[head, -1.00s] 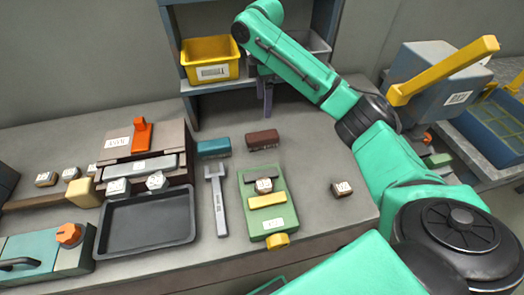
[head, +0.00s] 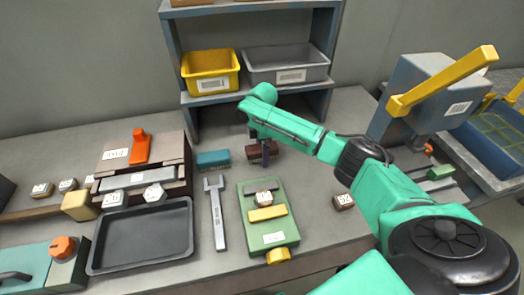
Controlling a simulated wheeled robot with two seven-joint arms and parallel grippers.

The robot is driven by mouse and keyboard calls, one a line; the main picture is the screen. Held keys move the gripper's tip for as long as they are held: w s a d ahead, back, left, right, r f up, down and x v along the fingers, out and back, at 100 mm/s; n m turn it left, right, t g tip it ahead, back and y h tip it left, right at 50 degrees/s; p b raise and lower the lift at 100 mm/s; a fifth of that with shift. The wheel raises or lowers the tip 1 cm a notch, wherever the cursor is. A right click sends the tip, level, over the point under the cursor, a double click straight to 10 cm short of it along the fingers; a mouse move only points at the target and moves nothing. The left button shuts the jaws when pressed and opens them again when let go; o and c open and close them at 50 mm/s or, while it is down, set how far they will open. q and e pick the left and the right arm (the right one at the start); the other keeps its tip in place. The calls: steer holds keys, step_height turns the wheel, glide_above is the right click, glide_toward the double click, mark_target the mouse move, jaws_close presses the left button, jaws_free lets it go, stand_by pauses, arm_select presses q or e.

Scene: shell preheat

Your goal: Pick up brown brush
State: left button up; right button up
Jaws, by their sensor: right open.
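The brown brush (head: 255,152) lies on the bench in front of the shelf, just right of a teal brush (head: 213,159). My right gripper (head: 265,158) points down at the brown brush from above, with its fingers overlapping the brush in the head view. The fingers are small and partly hidden by the wrist, and I cannot tell whether they touch the brush. The gripper is open. My left gripper is not in view.
A green fixture (head: 284,226), a grey wrench (head: 217,217) and a black tray (head: 140,238) lie in front. The shelf above holds a yellow bin (head: 210,85) and a grey bin (head: 288,77). A lever press (head: 425,85) stands at right.

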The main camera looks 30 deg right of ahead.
jaws_close()
step_height(320, 180, up, 20)
steer(key=shift+p, duration=0.45)
